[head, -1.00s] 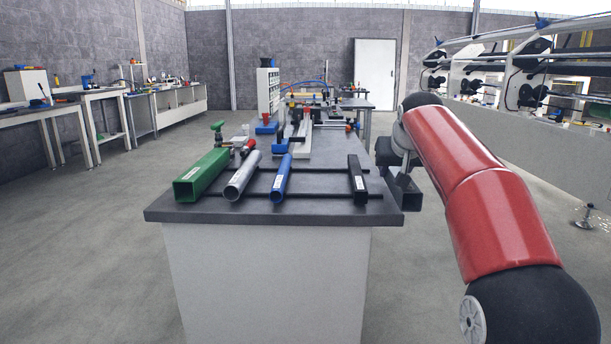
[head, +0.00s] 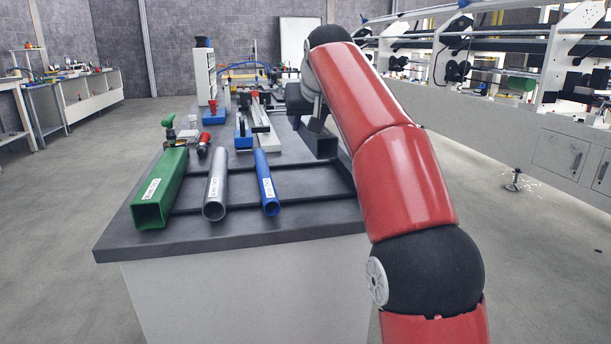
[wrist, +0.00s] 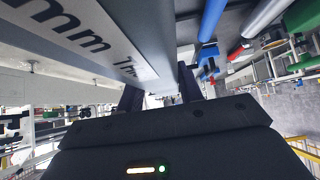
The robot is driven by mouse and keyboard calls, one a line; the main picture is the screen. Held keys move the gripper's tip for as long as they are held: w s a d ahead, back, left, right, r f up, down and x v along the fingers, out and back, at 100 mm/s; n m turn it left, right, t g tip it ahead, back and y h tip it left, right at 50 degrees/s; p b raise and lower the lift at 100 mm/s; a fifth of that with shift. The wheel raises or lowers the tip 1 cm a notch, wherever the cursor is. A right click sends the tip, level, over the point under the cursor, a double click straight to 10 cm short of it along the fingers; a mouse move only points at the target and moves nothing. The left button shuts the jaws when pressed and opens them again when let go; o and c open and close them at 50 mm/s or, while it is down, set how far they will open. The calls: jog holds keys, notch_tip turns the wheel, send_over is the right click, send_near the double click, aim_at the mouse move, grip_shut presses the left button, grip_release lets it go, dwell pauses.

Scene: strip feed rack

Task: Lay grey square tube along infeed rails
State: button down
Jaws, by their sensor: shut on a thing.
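My gripper (wrist: 160,90) is shut on the grey square tube (wrist: 95,35), which runs large and close across the upper left of the wrist view with a white printed label. In the head view the tube's dark open end (head: 321,146) points toward me, above the right side of the bench. My arm hides most of the gripper (head: 293,98) and the tube's far part there. A long pale rail (head: 262,124) lies lengthwise on the bench farther back, left of the tube; I cannot tell whether it is one of the infeed rails.
A green square tube (head: 160,190), a grey round tube (head: 216,185) and a blue tube (head: 266,182) lie on dark cross bars on the bench (head: 240,232). Small blue and red fixtures stand behind them.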

notch_tip(320, 180, down, 8)
jog(key=b, duration=0.4)
jog(key=shift+f, duration=0.55)
jog(key=shift+f, duration=0.15)
jog(key=c, duration=0.9)
grip_release()
jog(key=shift+f, duration=0.15)
